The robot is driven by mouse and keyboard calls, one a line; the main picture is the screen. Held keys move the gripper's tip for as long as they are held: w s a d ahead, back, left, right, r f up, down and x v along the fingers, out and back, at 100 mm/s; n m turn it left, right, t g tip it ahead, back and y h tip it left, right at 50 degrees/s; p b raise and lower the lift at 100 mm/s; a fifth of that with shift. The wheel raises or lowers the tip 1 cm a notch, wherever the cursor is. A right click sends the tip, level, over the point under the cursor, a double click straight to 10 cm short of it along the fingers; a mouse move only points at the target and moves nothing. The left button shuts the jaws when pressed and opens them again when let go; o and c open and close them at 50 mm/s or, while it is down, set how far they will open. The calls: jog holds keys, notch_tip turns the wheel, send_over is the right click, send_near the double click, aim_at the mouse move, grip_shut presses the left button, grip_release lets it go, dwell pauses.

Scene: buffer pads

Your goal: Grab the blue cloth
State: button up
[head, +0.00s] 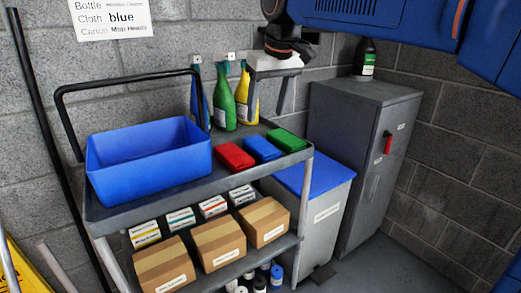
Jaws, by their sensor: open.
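The blue cloth (262,149) lies folded on the top shelf of the grey cart, between the red cloth (234,157) and the green cloth (287,140). My gripper (267,112) hangs above and behind the cloths, in front of the yellow bottle, with its fingers pointing down. It is open, and nothing shows between its fingers. The gap between it and the blue cloth is clear in the head view. A sign (112,18) on the wall reads "Cloth blue".
A blue bin (150,165) stands on the cart's left. Blue, green (224,105) and yellow bottles stand at the shelf's back. Boxes fill the lower shelf (218,240). A blue-lidded container (325,205) and a grey cabinet (360,150) with a dark bottle (364,60) stand right.

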aim_at(261, 145)
jog(key=x, duration=1.1)
jog(key=shift+d+f, duration=0.15)
jog(key=shift+f, duration=0.25)
jog(key=c, duration=0.8)
